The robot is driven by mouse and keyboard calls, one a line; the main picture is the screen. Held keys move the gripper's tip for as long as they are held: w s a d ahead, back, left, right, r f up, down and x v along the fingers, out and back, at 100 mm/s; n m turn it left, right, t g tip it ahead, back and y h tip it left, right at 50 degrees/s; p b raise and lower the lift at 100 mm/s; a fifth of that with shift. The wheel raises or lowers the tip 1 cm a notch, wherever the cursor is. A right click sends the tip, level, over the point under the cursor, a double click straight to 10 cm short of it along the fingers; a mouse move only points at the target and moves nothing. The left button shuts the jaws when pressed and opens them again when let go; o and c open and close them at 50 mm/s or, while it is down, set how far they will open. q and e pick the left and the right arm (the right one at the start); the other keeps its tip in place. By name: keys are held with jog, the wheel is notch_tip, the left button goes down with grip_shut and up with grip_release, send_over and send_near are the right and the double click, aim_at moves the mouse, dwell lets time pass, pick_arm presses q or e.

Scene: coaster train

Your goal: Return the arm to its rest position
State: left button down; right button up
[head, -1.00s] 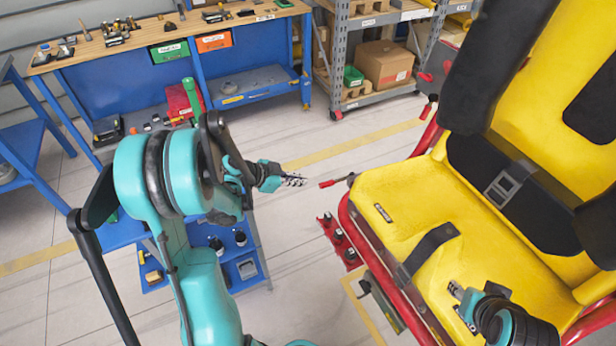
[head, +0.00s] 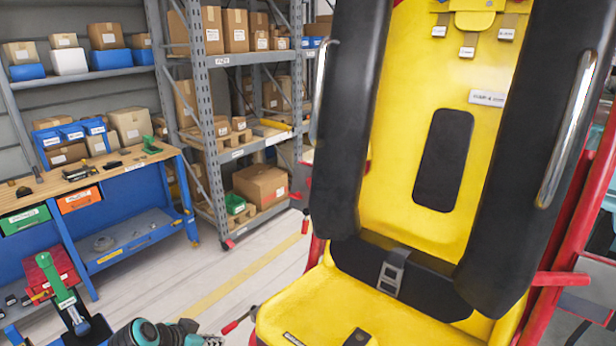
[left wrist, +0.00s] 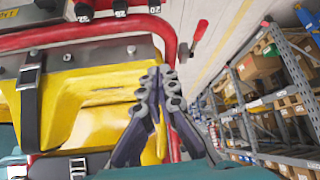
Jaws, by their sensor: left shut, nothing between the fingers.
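My left gripper (head: 207,340) shows at the bottom edge of the head view, partly cut off. In the left wrist view its fingers (left wrist: 166,78) are together with nothing between them. The gripper is left of the yellow coaster seat (head: 330,298), in free air. A red-handled lever (head: 238,323) sticks out from the seat's left side, near the fingertips in the head view. It also shows in the left wrist view (left wrist: 198,34). My right gripper is outside both views.
Raised black restraints (head: 343,120) flank the yellow backrest (head: 425,95). A lap belt buckle (head: 390,278) lies across the seat. A blue workbench (head: 125,225) stands at left and a grey shelf rack (head: 215,130) with boxes behind. The floor (head: 245,265) between rack and seat is clear.

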pick_arm(q)
jog(key=s+d+r+n+y, duration=0.2)
jog(key=s+n, duration=0.1)
jog(key=s, duration=0.4)
jog(key=s+d+r+n+y, duration=0.1)
jog(key=s+d+r+n, duration=0.1)
jog(key=s, duration=0.4)
jog(key=shift+s+d+n+y, duration=0.4)
jog(key=shift+d, duration=0.25)
